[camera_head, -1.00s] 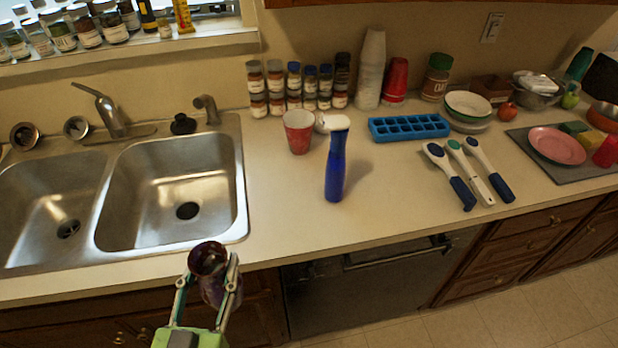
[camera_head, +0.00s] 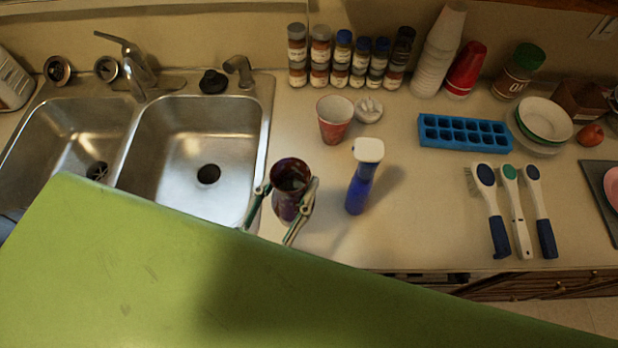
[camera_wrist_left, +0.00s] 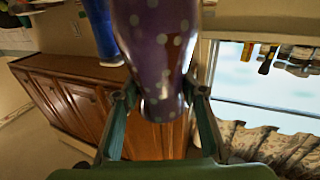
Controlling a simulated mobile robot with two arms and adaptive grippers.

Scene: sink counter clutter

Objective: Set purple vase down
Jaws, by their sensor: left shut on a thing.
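The purple vase (camera_head: 291,207) is dark and glossy, upright with its open mouth facing up in the head view. It is over the front part of the counter, between the right sink basin and the blue spray bottle (camera_head: 361,182). My left gripper (camera_head: 287,192) is shut on it, one finger on each side. In the left wrist view the vase (camera_wrist_left: 155,45) shows pale dots and sits between the fingers (camera_wrist_left: 158,95). I cannot tell whether its base touches the counter, as its lower part is hidden. My right gripper is not in view.
A red cup (camera_head: 334,122) stands behind the spray bottle. Spice jars (camera_head: 343,60) line the wall. A blue ice tray (camera_head: 464,132) and several brushes (camera_head: 515,210) lie to the right. The double sink (camera_head: 195,150) is left. Bare counter (camera_head: 425,215) lies right of the bottle.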

